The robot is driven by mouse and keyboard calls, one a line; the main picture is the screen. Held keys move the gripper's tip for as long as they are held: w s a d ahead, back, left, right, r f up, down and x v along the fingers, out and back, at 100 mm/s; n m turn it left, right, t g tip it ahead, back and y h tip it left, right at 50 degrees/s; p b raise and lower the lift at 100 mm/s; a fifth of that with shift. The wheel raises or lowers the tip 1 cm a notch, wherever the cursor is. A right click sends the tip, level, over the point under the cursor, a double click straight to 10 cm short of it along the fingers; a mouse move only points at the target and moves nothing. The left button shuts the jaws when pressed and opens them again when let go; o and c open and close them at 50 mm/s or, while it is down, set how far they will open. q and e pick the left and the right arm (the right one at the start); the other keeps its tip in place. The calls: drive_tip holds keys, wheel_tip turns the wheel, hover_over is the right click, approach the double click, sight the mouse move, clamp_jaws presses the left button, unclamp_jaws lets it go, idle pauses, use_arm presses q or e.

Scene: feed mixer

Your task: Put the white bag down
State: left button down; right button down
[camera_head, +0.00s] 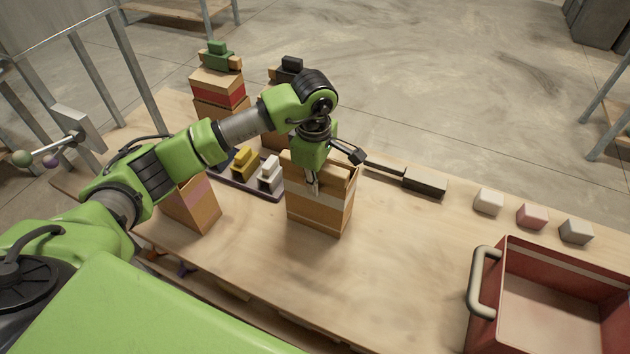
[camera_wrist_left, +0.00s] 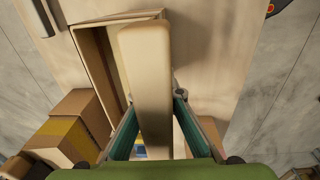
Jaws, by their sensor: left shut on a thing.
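The white bag (camera_head: 318,212) is a tan box-like bag with a pale band, upright at the middle of the table (camera_head: 390,265). My left gripper (camera_head: 313,185) is above its near side, pointing down, shut on the bag's top part. In the left wrist view, a pale bar-like part of the bag (camera_wrist_left: 147,75) lies between the green fingers of the left gripper (camera_wrist_left: 152,125), beside an open tan box shape. Whether the bag's base touches the table or hangs just above it, I cannot tell. My right gripper is not in view.
A purple-banded bag (camera_head: 192,206) and a tray of coloured pieces (camera_head: 262,191) stand left. A red-banded bag (camera_head: 217,90) is behind. A dark long-handled tool (camera_head: 425,182), small blocks (camera_head: 532,215) and a red crate (camera_head: 498,320) are right. The table's front middle is clear.

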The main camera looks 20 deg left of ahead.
use_arm(q)
drive_tip(key=c, duration=2.5)
unclamp_jaws()
drive_tip(key=shift+c, duration=0.2)
drive_tip(key=o, duration=0.4)
drive_tip(key=shift+s, duration=0.1)
drive_tip(key=shift+r, duration=0.1)
drive_tip(key=shift+r, duration=0.2)
drive_tip(key=r+b, duration=0.2)
drive_tip(key=r, duration=0.3)
drive_tip(key=r+b, duration=0.1)
drive_tip(key=r, duration=0.4)
drive_tip(key=shift+s+d+r+b, duration=0.1)
drive_tip(key=shift+s+r+b, duration=0.1)
drive_tip(key=shift+r+b, duration=0.15)
drive_tip(key=shift+r, duration=0.45)
drive_tip(key=shift+s+f, duration=0.1)
